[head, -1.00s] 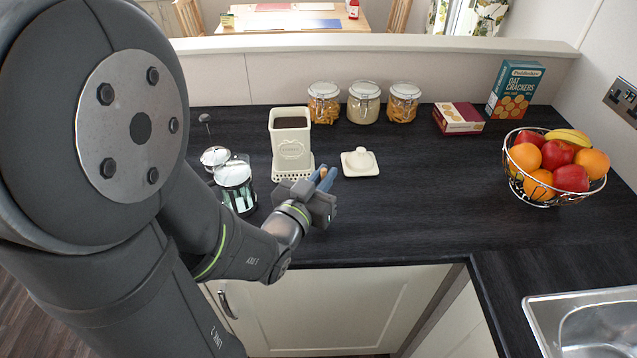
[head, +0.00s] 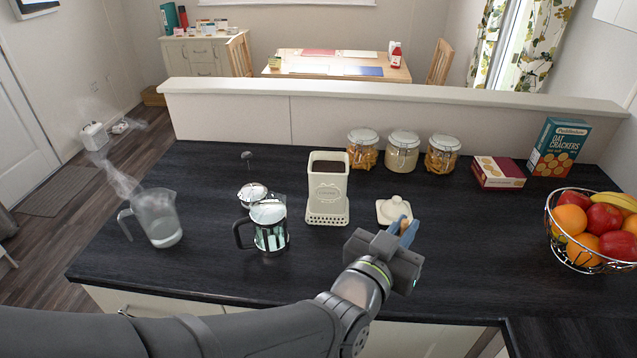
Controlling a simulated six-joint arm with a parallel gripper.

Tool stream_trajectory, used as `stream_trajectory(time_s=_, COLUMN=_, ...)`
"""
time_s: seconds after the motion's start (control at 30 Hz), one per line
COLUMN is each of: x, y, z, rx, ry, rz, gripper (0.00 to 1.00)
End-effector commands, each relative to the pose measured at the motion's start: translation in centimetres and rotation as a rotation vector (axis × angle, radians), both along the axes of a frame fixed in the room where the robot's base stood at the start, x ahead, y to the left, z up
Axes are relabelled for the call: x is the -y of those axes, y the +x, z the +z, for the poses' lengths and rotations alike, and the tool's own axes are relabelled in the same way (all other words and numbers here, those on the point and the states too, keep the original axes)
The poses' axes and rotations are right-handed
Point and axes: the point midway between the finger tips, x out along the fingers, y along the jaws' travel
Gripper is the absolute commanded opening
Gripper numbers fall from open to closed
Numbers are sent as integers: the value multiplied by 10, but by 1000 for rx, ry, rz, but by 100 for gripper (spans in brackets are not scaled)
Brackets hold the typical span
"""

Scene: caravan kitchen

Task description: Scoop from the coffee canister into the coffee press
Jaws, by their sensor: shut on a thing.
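The cream coffee canister (head: 328,190) stands upright and uncovered, with dark coffee inside. Its pale square lid (head: 392,210) lies on the worktop to its right. The glass coffee press (head: 270,232), with a black handle, stands left of the canister; its top looks open. A plunger (head: 252,193) with a dark knob shows just behind it. My gripper (head: 406,232) is in front of the lid, right of the canister, with its blue fingers shut on a small brownish thing, probably the scoop's handle. The rest of that thing is hidden.
A steaming glass jug (head: 156,217) stands at the left. Several lidded jars (head: 402,153), a red box (head: 497,173) and a cracker box (head: 560,147) line the back. A wire fruit basket (head: 597,232) is at the right. Worktop is bare between lid and basket.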

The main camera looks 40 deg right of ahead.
Motion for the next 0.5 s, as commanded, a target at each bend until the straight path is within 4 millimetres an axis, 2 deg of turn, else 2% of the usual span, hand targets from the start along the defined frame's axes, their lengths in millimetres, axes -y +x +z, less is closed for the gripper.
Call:
stream_trajectory(time_s=0.17, x=27, y=23, z=24, rx=2, ry=-3, rz=-8, gripper=0)
stream_trajectory(time_s=0.3, x=53, y=52, z=45, rx=3, ry=-1, rz=-23, gripper=0)
stream_trajectory(time_s=0.5, x=79, y=100, z=68, rx=2, ry=0, rz=-38, gripper=0)
